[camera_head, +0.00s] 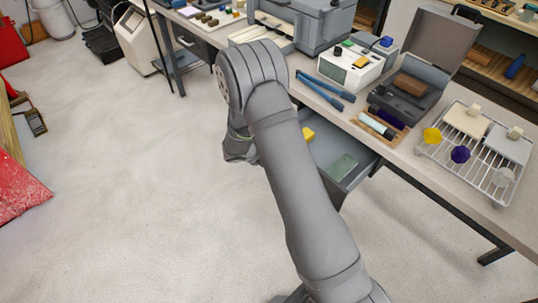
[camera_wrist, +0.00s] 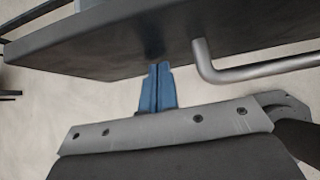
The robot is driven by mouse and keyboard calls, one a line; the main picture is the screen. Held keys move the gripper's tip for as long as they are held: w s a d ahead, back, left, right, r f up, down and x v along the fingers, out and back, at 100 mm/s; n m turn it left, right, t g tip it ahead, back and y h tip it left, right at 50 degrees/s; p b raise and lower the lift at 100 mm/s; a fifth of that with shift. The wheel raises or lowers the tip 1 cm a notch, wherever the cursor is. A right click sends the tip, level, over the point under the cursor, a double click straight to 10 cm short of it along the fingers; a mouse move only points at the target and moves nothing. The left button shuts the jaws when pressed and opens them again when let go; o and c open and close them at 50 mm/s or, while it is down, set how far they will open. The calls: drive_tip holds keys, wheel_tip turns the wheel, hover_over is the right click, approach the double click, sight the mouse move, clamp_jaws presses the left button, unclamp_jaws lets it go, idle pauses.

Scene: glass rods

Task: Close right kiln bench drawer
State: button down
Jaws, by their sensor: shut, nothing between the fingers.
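The right kiln bench drawer (camera_head: 360,180) stands open below the bench top in the head view. A pale green piece lies inside, and a yellow piece shows beside my arm. My arm hides the drawer's left part and front. In the wrist view the grey drawer front (camera_wrist: 95,45) spans the top, with its bar handle (camera_wrist: 255,72) to the right. My gripper (camera_wrist: 157,68) is shut and empty, its blue fingertips close to the lower edge of the front, left of the handle. I cannot tell whether they touch it. The fingers are hidden in the head view.
The bench top (camera_head: 405,158) carries a wire rack (camera_head: 473,170) with coloured pieces, an open dark case (camera_head: 405,105), blue-handled tongs (camera_head: 325,95) and a white device (camera_head: 350,68). The floor (camera_head: 130,190) left of my arm is clear.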

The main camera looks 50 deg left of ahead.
drive_tip(key=w, duration=1.9)
drive_tip(key=shift+w+r, duration=0.15)
drive_tip(key=shift+w, duration=0.65)
drive_tip(key=shift+w, duration=0.1)
drive_tip(key=shift+s, duration=0.35)
drive_tip(key=s, duration=0.4)
drive_tip(key=shift+s+a+r, duration=0.1)
drive_tip(key=shift+s+r, duration=0.25)
drive_tip(key=shift+s, duration=0.05)
drive_tip(key=v, duration=0.9)
drive_tip(key=shift+f, duration=0.15)
